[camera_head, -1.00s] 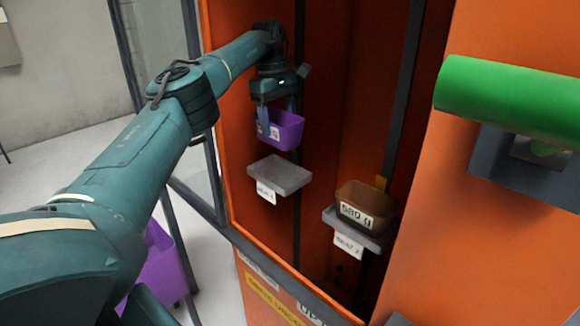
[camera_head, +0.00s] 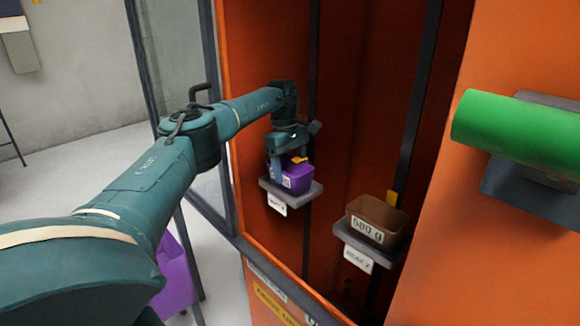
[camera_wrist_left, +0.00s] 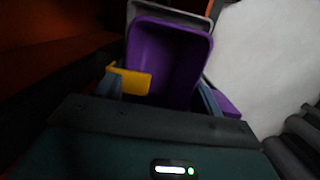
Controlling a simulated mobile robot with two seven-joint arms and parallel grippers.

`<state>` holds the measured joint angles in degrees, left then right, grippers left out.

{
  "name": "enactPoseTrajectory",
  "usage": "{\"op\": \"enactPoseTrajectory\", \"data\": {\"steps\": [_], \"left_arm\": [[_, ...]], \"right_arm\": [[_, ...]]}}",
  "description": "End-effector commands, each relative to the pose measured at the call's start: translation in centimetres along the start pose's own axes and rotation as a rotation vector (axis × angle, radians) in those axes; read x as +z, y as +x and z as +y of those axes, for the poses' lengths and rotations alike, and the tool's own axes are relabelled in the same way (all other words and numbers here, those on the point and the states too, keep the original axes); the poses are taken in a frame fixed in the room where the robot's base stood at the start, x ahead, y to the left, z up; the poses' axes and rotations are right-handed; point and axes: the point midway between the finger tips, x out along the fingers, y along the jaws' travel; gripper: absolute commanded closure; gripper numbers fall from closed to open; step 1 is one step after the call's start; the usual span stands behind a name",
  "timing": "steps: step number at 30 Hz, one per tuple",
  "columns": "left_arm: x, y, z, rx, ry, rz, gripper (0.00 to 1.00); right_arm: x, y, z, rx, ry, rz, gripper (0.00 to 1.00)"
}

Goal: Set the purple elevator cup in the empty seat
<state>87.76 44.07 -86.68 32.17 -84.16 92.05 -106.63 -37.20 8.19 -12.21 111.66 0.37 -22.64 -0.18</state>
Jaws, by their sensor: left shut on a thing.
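The purple elevator cup (camera_head: 297,179) is at the left grey seat (camera_head: 311,194) inside the orange housing. It looks upright and low on the seat; I cannot tell whether its base is fully resting. My left gripper (camera_head: 285,163) is shut on the cup from above at its near side. In the left wrist view the cup's open purple inside (camera_wrist_left: 172,58) shows, with the grey seat edge (camera_wrist_left: 180,14) beyond it. A yellow piece (camera_wrist_left: 134,80) shows beside the finger. My right gripper is not in view.
A brown cup (camera_head: 377,217) labelled 580 g stands on the right seat (camera_head: 350,238). A green cylinder (camera_head: 515,135) juts from the orange front panel at right. Another purple container (camera_head: 175,280) is low behind my arm. A glass door (camera_head: 180,70) stands open at left.

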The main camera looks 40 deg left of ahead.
Motion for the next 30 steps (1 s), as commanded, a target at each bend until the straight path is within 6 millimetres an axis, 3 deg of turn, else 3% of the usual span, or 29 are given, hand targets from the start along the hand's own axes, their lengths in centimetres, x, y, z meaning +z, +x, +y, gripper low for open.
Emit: {"op": "enactPoseTrajectory", "data": {"steps": [17,18,21,30], "left_arm": [[-0.1,1.4,-0.1,-0.006,0.001,-0.002,0.75],[-0.1,1.5,-0.1,-0.009,0.001,-0.001,0.29],[-0.1,1.5,-0.1,-0.007,0.000,-0.001,0.24],[-0.1,1.1,0.0,0.001,0.000,0.000,0.24]], "right_arm": [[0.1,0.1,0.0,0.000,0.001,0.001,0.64],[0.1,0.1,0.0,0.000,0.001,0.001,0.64],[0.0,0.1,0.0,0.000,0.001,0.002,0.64],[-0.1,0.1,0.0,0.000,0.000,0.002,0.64]]}}
